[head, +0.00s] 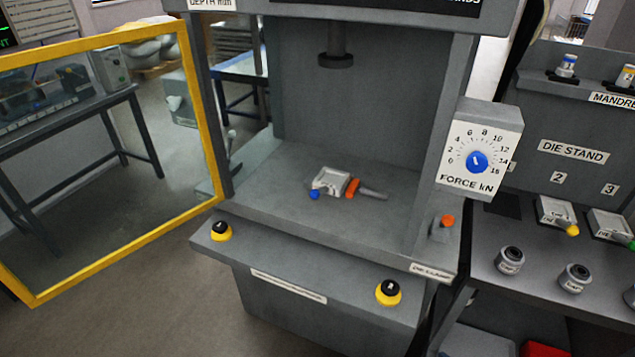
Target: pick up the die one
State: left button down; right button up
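A small pale square die (331,181) with a blue knob (314,195) sits on the press bed, under the ram (335,60). I cannot read a number on it, so I cannot confirm it is die one. An orange piece with a grey bar (372,193) lies against its right side; whether it grips the die I cannot tell. On the die stand, a die with a yellow knob (556,212) is below label 2 and one with a green knob (609,224) is below label 3. Neither of my grippers is in view.
The yellow-framed clear door (213,130) stands swung out to the left, leaving the press front open. A front ledge carries two black-and-yellow buttons (388,291). An orange-topped switch (446,223) stands at the bed's right edge, and a force dial box (481,148) is above it.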

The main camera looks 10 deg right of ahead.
aim_at(331, 181)
jog(key=i+j, duration=0.1)
jog(key=j, duration=0.3)
jog(key=i+j, duration=0.1)
jog(key=j, duration=0.3)
jog(key=i+j, duration=0.1)
jog(key=j, duration=0.3)
jog(key=i+j, duration=0.1)
jog(key=j, duration=0.3)
